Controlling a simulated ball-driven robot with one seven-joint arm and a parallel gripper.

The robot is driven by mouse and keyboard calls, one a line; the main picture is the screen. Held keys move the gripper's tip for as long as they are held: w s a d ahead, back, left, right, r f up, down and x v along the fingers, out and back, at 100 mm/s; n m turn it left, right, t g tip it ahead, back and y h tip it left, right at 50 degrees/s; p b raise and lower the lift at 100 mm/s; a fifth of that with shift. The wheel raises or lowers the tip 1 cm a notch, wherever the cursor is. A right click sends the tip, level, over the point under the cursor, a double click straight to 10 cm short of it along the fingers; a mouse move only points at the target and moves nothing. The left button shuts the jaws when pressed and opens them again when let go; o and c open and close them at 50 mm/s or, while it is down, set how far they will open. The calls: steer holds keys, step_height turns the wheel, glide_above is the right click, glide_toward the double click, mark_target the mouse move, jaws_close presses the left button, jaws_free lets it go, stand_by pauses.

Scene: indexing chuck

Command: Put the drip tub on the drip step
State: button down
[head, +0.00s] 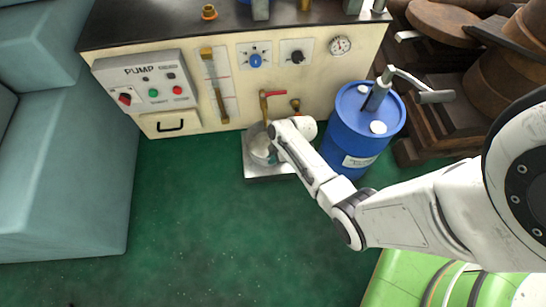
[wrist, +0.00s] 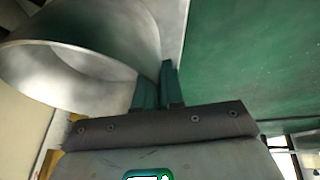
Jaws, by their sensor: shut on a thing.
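The drip tub (head: 259,149) is a round, open, grey metal tub below the red-handled tap, partly covered by my arm in the head view. It fills the upper left of the wrist view (wrist: 75,75). My gripper (wrist: 158,84) is shut on the tub's wall, with a teal finger on each side of it. In the head view the fingers are mostly hidden by my wrist. The drip step (head: 268,176) is a low pale block on the floor against the cabinet. The tub appears over it; I cannot tell whether it touches.
A blue drum (head: 352,146) with a hand pump stands close to the right of my wrist. The cream cabinet (head: 275,73) with the pump panel (head: 147,84) is right behind the step. Green floor (head: 200,230) in front is clear. Teal upholstered blocks (head: 65,150) stand at left.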

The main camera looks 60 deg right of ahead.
steer(key=c, duration=1.2)
jaws_free()
steer(key=shift+f, duration=0.1)
steer(key=shift+c, duration=0.2)
steer(key=p+v, duration=0.7)
steer(key=v, duration=0.5)
steer(key=s+a+r+m+g+h, duration=0.1)
steer(key=s+a+r+m, duration=0.4)
steer(key=a+r, duration=0.2)
steer(key=s+a+r+m+g+h, duration=0.1)
steer(key=s+a+r+m, duration=0.4)
steer(key=r, duration=0.5)
steer(key=a+g, duration=0.1)
steer(key=a, duration=0.1)
steer(key=shift+s+a+r, duration=0.25)
steer(key=shift+s+a, duration=0.05)
